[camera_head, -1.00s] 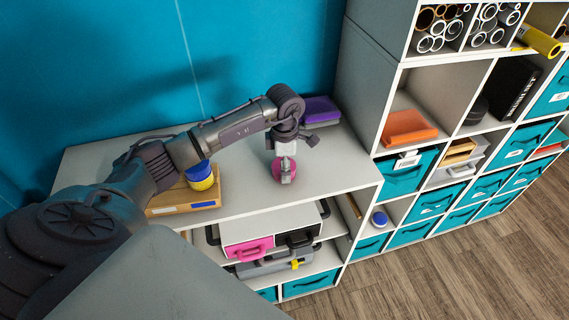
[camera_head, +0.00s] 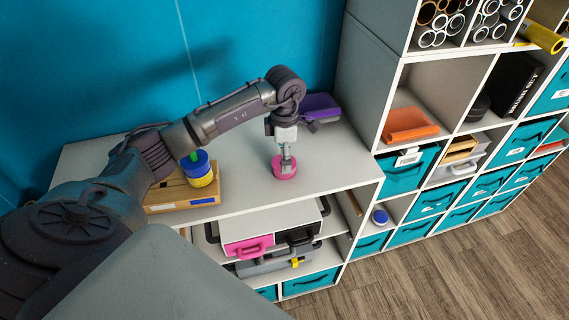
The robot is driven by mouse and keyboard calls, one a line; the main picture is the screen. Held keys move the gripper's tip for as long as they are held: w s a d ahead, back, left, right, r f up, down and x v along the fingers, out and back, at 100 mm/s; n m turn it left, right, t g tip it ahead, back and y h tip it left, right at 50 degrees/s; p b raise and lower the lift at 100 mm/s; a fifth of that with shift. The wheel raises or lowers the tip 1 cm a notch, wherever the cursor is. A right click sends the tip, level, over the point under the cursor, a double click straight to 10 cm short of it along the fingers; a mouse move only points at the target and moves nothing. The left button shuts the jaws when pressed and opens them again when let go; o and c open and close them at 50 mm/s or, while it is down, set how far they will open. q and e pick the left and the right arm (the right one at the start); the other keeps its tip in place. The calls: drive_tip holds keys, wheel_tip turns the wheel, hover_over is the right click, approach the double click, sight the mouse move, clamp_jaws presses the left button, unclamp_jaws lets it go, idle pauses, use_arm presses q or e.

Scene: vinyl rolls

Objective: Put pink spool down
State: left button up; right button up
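The pink spool (camera_head: 284,171) is at the right part of the white shelf top (camera_head: 240,188), lying flat and looking level with the surface. My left gripper (camera_head: 285,163) points down directly over it, with its fingertips at the spool's middle. The fingers look close together and hide part of the spool's centre. I cannot tell whether they still grip it. My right gripper is not in view.
A wooden box (camera_head: 172,199) with blue and yellow spools (camera_head: 197,172) stands left of the pink spool. A purple case (camera_head: 320,107) lies behind it, near the wall. A tall cube shelf (camera_head: 370,90) borders the right. The shelf top's front right is clear.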

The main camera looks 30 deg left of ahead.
use_arm(q)
wheel_tip(320, 180, up, 9)
drive_tip(key=b, duration=0.2)
drive_tip(key=shift+f, duration=0.1)
idle(0.4)
